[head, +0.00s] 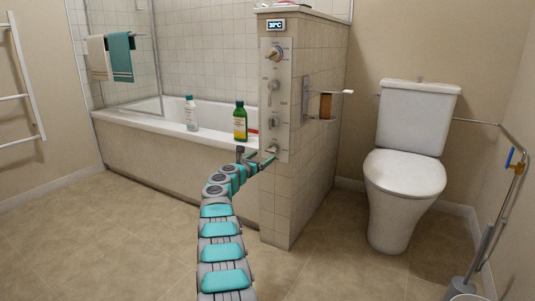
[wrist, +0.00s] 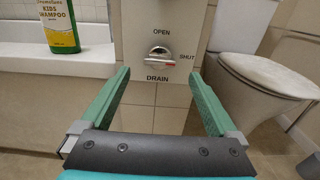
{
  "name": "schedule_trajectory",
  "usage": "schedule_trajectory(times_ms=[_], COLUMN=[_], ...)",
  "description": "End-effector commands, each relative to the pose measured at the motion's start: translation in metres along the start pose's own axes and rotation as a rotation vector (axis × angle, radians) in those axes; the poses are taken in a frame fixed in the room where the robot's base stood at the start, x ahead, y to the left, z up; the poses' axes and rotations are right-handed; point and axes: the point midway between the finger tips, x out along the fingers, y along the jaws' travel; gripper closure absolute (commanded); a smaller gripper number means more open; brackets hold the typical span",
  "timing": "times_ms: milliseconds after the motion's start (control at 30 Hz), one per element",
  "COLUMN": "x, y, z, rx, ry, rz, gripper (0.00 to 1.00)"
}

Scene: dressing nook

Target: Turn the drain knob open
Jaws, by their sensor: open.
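The drain knob (wrist: 158,58) is a small silvery knob with a red-marked end on a plate in the wrist view. Its handle lies roughly level, with the red end to the right, by the word SHUT. OPEN is printed above it and DRAIN below. My gripper (wrist: 161,74) is open and empty, its green fingers left and right of the knob and apart from it in the picture. In the head view my gripper (head: 262,162) is at the low end of the control panel (head: 276,100), where the knob is small and partly hidden.
A green shampoo bottle (head: 240,122) and a white bottle (head: 191,113) stand on the rim of the bathtub (head: 150,140), left of the tiled pillar (head: 310,180). A toilet (head: 405,165) stands to the right. The floor in front is clear.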

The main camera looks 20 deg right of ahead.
Motion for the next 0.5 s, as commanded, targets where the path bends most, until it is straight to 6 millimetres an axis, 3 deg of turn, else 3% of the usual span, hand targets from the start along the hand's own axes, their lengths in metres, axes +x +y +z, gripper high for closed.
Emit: schedule_trajectory(times_ms=[500], x=[0.032], y=[0.001], z=[0.005], rx=[-0.003], ry=[-0.007], rz=[0.000], gripper=[0.05])
